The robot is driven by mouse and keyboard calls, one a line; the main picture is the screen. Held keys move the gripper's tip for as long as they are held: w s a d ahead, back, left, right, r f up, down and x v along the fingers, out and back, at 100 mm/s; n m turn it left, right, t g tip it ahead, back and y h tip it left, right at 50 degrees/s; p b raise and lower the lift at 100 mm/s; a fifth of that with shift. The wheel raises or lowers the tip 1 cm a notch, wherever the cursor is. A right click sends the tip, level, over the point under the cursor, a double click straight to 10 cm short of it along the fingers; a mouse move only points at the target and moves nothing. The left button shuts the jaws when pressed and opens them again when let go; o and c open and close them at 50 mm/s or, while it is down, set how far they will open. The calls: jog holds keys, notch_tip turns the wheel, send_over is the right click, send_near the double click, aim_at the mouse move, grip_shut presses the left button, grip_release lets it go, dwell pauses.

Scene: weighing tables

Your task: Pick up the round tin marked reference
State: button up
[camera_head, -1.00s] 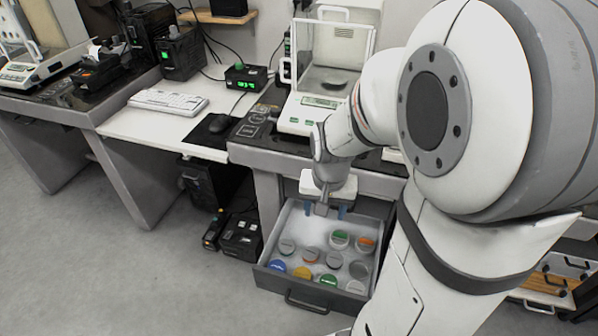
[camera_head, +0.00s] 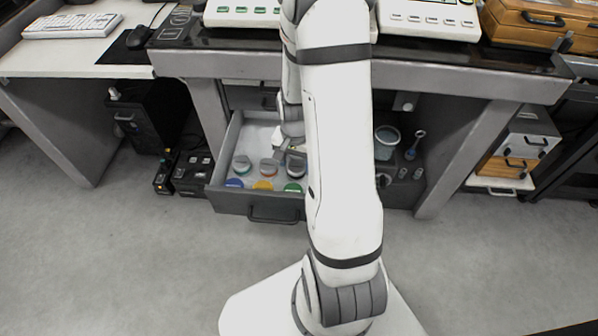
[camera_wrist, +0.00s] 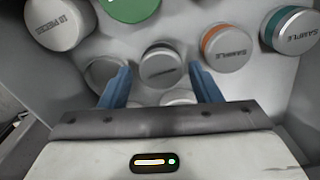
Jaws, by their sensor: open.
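Several round tins lie in an open grey drawer (camera_head: 222,199). In the wrist view, a grey-lidded tin (camera_wrist: 160,62) sits between the blue fingertips of my open gripper (camera_wrist: 158,70); its lettering is too small to read surely. A grey-white tin reading "10 PIECES" (camera_wrist: 60,22) is at upper left. An orange-ringed "SAMPLE" tin (camera_wrist: 228,47) and a teal-ringed "SAMPLE" tin (camera_wrist: 291,30) are to the right. I cannot tell whether the fingers touch any tin. In the head view, my arm hides part of the drawer and the fingertips.
A green-lidded tin (camera_wrist: 132,6) is at the wrist view's top edge. Another pale tin (camera_wrist: 104,72) lies close by the left finger. The table (camera_head: 440,75) overhangs the drawer, with a wooden case (camera_head: 540,22) on it. Floor in front is clear.

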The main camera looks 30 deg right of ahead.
aim_at(296, 168)
notch_tip(296, 168, down, 4)
jog(key=shift+w+d+r+b, duration=0.1)
jog(key=shift+r+b, duration=0.15)
jog(key=shift+b, duration=0.3)
jog(key=shift+r, duration=0.1)
jog(key=c, duration=0.8)
